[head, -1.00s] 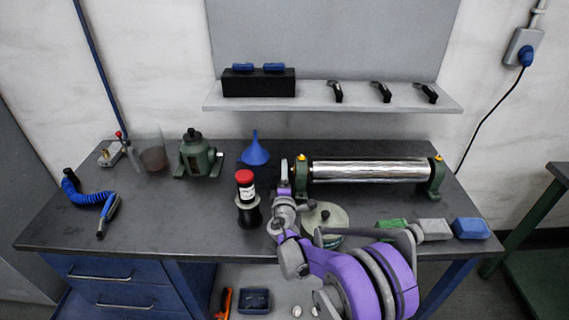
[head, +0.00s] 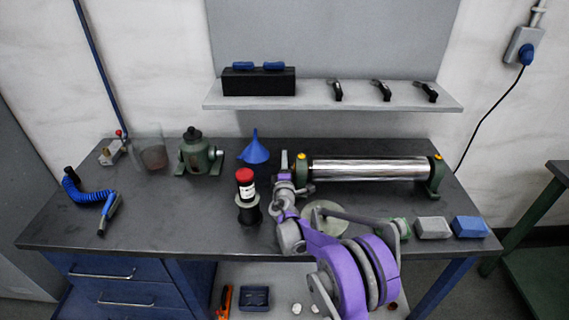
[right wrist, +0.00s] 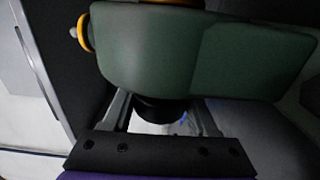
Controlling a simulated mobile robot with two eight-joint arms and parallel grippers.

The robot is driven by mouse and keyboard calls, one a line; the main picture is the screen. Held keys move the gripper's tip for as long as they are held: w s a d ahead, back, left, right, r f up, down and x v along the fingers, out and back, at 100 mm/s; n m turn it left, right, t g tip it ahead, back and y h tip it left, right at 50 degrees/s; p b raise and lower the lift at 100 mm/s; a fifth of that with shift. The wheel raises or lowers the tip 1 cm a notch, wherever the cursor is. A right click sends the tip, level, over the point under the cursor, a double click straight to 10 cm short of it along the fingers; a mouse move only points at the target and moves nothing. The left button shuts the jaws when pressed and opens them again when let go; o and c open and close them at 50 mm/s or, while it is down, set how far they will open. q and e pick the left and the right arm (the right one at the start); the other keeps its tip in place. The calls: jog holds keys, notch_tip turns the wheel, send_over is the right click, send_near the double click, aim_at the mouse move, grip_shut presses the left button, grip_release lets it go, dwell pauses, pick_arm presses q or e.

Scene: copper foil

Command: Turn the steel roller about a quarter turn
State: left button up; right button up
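The steel roller (head: 370,169) lies level between two green end stands at the back right of the bench. Its visible surface is shiny and mostly smooth. My right gripper (head: 284,168) is at the roller's left end, beside the left green stand (head: 302,172). In the right wrist view, the fingers (right wrist: 160,112) stand on both sides of a dark round shaft end (right wrist: 162,108), close against it. The green stand (right wrist: 200,55) fills the upper part of that view and hides the fingertips. My left gripper is not in view.
A black spool with a red-capped can (head: 246,190) stands left of my right arm. A pale round disc (head: 322,216) and grey and blue blocks (head: 470,227) lie in front of the roller. A blue funnel (head: 254,149) is behind. The bench's middle left is clear.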

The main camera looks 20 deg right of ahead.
jog(key=c, duration=0.5)
jog(key=shift+c, duration=0.2)
